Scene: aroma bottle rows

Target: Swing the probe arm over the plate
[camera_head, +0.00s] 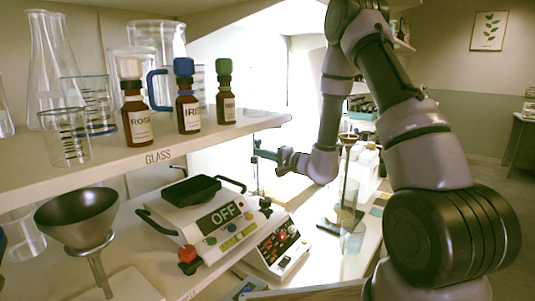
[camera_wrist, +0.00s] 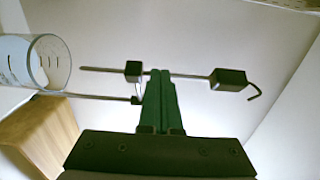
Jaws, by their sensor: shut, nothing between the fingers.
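In the wrist view, a thin horizontal rod with dark blocks, which looks like the probe arm (camera_wrist: 185,74), crosses just beyond my fingertips. Its right end is hooked past a block. My gripper (camera_wrist: 160,73) has green fingers pressed together, with nothing between them; they overlap the rod in the picture, and I cannot tell if they touch it. In the head view my gripper (camera_head: 262,154) is beside a thin upright rod behind the shelf end. A white device reading OFF (camera_head: 222,216) carries a black plate (camera_head: 191,191) on top, left of and nearer than my gripper.
A shelf marked GLASS (camera_head: 158,157) holds beakers, a flask and three labelled bottles (camera_head: 187,105) above the devices. A second device with buttons (camera_head: 274,247) stands right of the OFF one. A funnel (camera_head: 78,215) is at left. A clear glass vessel (camera_wrist: 35,62) is left of my fingers.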

